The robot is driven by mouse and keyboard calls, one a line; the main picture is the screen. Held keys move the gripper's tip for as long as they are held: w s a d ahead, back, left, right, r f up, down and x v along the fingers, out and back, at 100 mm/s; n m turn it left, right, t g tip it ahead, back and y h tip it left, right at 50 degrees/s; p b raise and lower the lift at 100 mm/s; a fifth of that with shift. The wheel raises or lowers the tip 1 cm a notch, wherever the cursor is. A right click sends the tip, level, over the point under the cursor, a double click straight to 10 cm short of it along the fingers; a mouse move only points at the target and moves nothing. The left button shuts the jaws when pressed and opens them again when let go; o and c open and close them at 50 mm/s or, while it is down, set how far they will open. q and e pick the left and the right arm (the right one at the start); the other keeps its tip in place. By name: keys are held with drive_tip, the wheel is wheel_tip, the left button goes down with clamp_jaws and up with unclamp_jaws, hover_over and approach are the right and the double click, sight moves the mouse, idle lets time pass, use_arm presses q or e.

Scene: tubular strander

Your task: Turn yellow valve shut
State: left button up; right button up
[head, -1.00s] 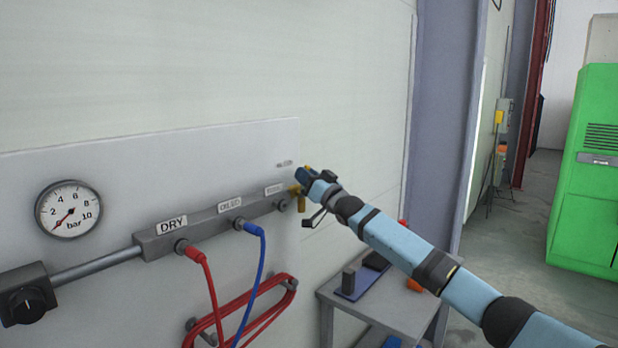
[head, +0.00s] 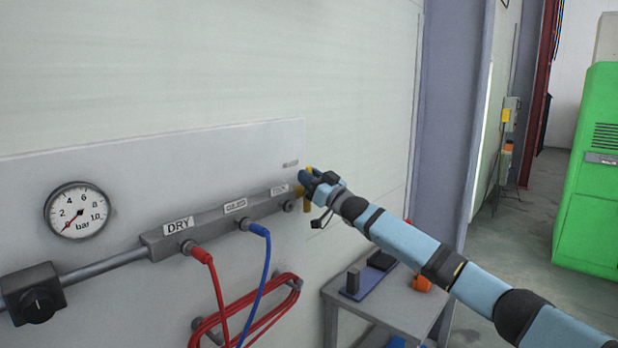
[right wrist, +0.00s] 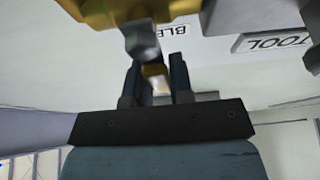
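The yellow valve (head: 308,203) is at the right end of the grey manifold bar on the wall; its lower part hangs below my right gripper. My right gripper (head: 309,178) is at the valve and partly covers it. In the right wrist view, the yellow valve body (right wrist: 140,10) fills the top, with a grey stem end below it. The two dark fingers of my right gripper (right wrist: 155,82) stand apart, with a yellow piece of the valve between their tips. I cannot tell whether they press on it. My left gripper is not in view.
The manifold (head: 215,218) carries a red hose (head: 216,285) at DRY and a blue hose (head: 266,275). A pressure gauge (head: 77,211) and a black knob (head: 35,298) are at left. A grey table (head: 395,310) stands below my right arm. A green cabinet (head: 590,190) is at right.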

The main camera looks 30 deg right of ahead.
drive_tip(key=o, duration=0.4)
drive_tip(key=shift+f, duration=0.1)
drive_tip(key=shift+b+v, duration=1.6)
drive_tip(key=shift+v, duration=5.3)
